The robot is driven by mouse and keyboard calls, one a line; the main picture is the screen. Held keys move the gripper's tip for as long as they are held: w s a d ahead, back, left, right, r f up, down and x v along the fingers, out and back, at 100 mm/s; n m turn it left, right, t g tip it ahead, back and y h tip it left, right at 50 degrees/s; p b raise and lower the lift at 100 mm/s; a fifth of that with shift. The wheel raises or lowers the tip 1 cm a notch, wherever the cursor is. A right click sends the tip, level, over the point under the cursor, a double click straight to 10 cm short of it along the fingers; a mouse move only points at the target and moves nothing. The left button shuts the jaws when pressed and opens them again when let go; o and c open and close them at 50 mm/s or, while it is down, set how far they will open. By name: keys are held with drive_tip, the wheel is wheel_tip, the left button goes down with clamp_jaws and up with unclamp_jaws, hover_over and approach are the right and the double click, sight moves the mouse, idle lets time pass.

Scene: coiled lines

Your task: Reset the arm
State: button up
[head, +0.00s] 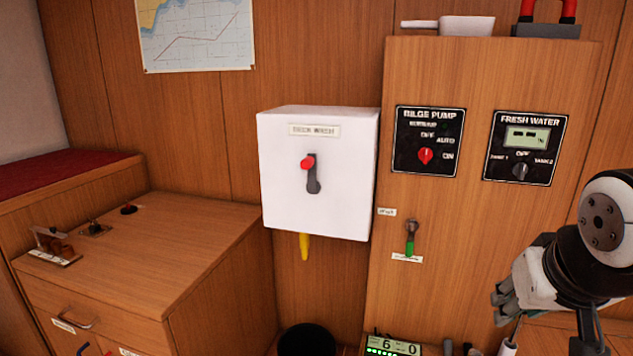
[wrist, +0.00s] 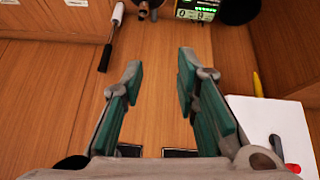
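My gripper (wrist: 158,72) is open and empty in the wrist view, its two green-padded fingers well apart in front of a wood panel. Nothing is between the fingers.
A white switch box (head: 285,200) with a red-knobbed lever (head: 308,163) hangs on the wall. The cabinet carries a bilge pump panel (head: 410,160), a fresh water panel (head: 545,160) and a green-handled lever (head: 410,240). A wooden counter (head: 170,250) stands left.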

drive_tip(key=s+a+n+g+y, duration=0.1)
drive_tip(key=s+a+g, duration=0.25)
drive_tip(key=s, duration=0.65)
drive_tip(key=s+a+n+g+y, duration=0.15)
drive_tip(key=s+a, duration=0.25)
drive_tip(key=s, duration=0.5)
wheel_tip(320, 180, up, 22)
drive_tip(key=t+p, duration=0.2)
drive_tip(key=p, duration=1.9)
drive_tip(key=shift+a+t+p, duration=0.15)
drive_tip(key=shift+t+p, duration=0.15)
drive_tip(key=shift+t, duration=0.1)
drive_tip(key=shift+w+f, duration=0.1)
drive_tip(key=shift+w, duration=0.05)
